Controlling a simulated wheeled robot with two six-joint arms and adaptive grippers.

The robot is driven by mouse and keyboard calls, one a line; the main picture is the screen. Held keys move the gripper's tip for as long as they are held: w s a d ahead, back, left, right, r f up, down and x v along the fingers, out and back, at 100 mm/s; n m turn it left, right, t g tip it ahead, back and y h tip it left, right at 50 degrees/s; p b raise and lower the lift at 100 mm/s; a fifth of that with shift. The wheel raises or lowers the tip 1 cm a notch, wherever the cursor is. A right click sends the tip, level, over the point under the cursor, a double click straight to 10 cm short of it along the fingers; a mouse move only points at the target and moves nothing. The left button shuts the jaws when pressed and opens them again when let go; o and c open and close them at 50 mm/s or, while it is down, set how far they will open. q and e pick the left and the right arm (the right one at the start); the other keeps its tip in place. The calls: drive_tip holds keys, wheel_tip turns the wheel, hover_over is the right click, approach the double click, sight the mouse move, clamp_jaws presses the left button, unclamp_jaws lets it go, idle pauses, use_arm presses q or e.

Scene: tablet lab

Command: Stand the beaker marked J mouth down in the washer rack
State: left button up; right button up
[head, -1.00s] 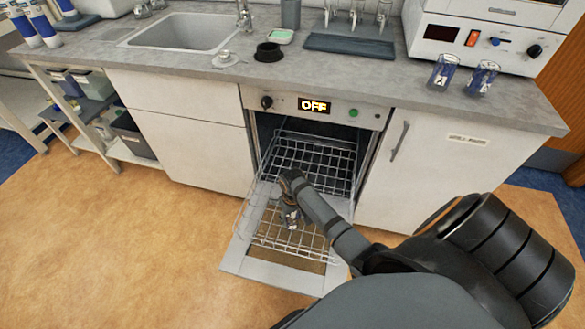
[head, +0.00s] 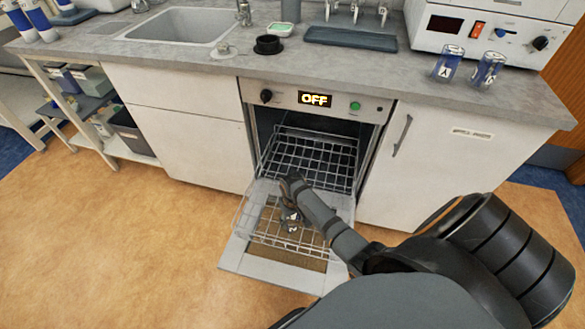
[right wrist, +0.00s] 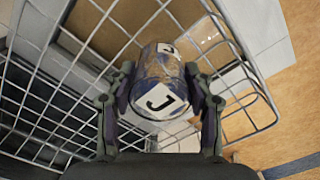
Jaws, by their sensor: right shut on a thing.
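The beaker marked J (right wrist: 160,85) is a small glass with a blue band and white labels showing a black J, seen in the right wrist view. My right gripper (right wrist: 160,105) is shut around its sides. In the head view the beaker (head: 290,221) is small beneath my right gripper (head: 289,207), over the pulled-out wire washer rack (head: 262,236). The rack also shows in the right wrist view (right wrist: 40,100). I cannot tell whether the beaker touches the wires or which way its mouth points. My left gripper is not in view.
The washer door (head: 270,270) is folded down under the rack, and its panel (head: 314,99) reads OFF. Two blue-marked beakers (head: 447,64) (head: 487,70) stand on the counter at the right. A sink (head: 180,26) is at the back left. The rack looks otherwise empty.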

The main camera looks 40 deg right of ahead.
drive_tip(key=shift+f, duration=0.35)
drive_tip(key=o, duration=1.3)
drive_tip(key=shift+c, duration=0.2)
wheel_tip(320, 180, up, 12)
